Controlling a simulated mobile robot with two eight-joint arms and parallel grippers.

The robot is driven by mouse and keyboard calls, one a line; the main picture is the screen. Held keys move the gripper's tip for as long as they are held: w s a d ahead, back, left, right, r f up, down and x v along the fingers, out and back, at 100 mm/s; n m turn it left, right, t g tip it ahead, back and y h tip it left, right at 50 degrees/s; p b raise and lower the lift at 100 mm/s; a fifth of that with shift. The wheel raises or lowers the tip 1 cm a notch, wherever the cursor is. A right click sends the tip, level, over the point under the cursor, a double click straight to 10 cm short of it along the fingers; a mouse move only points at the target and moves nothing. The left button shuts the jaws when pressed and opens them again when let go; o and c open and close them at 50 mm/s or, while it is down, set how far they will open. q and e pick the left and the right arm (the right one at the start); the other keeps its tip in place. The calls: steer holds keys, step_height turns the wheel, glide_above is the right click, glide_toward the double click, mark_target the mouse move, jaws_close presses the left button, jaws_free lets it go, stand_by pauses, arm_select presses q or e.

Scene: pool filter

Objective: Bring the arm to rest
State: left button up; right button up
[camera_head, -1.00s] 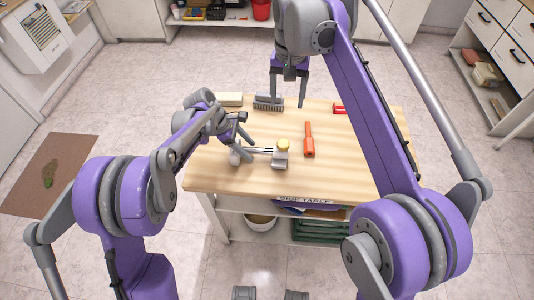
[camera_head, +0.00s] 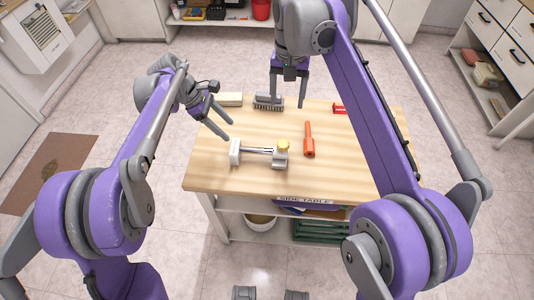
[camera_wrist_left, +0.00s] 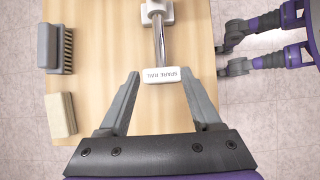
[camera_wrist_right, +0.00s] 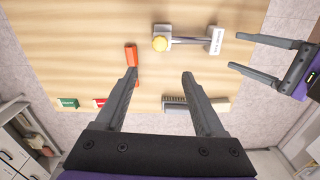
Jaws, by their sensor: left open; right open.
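My left gripper (camera_head: 229,131) is open and empty above the table's left edge, left of the rod device. In the left wrist view its fingers (camera_wrist_left: 160,76) point at the device's labelled end block, with nothing between them. My right gripper (camera_head: 287,104) is open and empty over the table's far side, near the brush. In the right wrist view its spread fingers (camera_wrist_right: 160,77) hold nothing. The rod device, two light blocks joined by metal rods (camera_head: 258,150) with a yellow knob (camera_head: 283,145), lies on the wooden side table (camera_head: 215,175).
An orange-red tool (camera_head: 309,140) lies right of the device. A grey brush (camera_head: 268,103) and a cream block (camera_head: 229,99) sit along the far edge. A red item (camera_head: 340,108) is at the far right. The table's front is clear.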

stand_by(0.5)
steer(key=s+d+f+t+p, duration=0.2)
steer(key=s+d+f+t, duration=0.1)
steer(key=s+d, duration=0.9)
arm_select(q)
steer(key=s+f+m+t+y, duration=0.1)
steer(key=s+m+t+y, duration=0.4)
steer(key=s+m, duration=1.3)
steer(key=s+y, duration=0.1)
steer(key=s, duration=0.6)
steer(key=shift+s+f+p, duration=0.25)
steer(key=shift+s+p, duration=0.05)
arm_select(e)
steer(key=s+d+f+t, duration=0.1)
steer(key=s+d+f, duration=0.1)
steer(key=s+f, duration=0.3)
steer(key=s+d+f+n+t, duration=0.1)
steer(key=s+d+f, duration=0.2)
steer(key=s+f, duration=0.3)
steer(key=s, duration=0.2)
steer(key=shift+s+d+f, duration=0.15)
steer(key=shift+s+d, duration=0.15)
steer(key=shift+d, duration=0.05)
